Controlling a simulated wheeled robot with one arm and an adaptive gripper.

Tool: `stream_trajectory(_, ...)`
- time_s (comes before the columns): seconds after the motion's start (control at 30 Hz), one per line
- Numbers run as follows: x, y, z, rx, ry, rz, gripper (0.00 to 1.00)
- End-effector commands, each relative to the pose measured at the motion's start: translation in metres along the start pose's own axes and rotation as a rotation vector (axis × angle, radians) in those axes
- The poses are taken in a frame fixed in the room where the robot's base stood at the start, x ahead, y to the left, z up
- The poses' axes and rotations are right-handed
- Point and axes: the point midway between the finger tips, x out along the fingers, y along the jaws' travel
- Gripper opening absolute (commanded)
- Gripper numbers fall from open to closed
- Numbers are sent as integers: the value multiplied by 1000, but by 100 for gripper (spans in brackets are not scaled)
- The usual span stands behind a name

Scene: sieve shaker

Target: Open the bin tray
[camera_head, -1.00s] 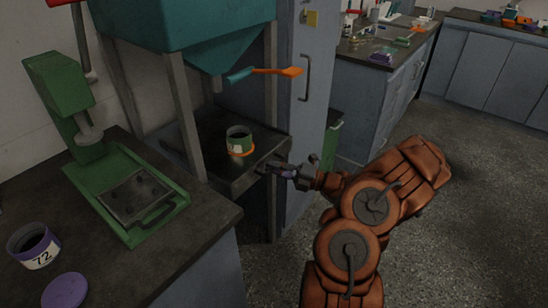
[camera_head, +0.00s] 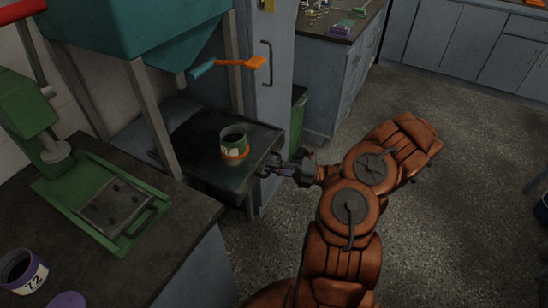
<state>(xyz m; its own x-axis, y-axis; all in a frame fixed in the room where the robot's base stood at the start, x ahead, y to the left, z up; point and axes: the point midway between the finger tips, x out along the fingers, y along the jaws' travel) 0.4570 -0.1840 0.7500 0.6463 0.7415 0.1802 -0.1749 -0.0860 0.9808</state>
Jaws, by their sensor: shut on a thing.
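The bin tray (camera_head: 190,135) is a dark, flat tray under the teal hopper bin (camera_head: 140,35), and it extends out between the bin's legs toward the right. A small green can (camera_head: 234,140) with a white label and an orange base stands upright on it. My gripper (camera_head: 270,168) is at the tray's front edge, shut on the tray's handle. The fingers are small and dark here, so the handle is mostly hidden by them. My arm comes in from the lower right.
A green press (camera_head: 110,210) stands on the left counter (camera_head: 190,220), with a purple can (camera_head: 22,270) and a purple lid (camera_head: 68,301) in front. A blue-grey cabinet (camera_head: 270,100) stands behind. Open floor lies right.

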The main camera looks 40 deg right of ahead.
Motion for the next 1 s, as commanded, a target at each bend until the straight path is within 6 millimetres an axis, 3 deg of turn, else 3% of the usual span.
stream_trajectory(0.5,-1,0,-6,2,16,0,0)
stream_trajectory(0.53,-1,0,-6,2,16,0,12)
stream_trajectory(0.77,-1,0,-6,2,15,0,36)
stream_trajectory(1.0,-1,0,-5,2,14,1,37)
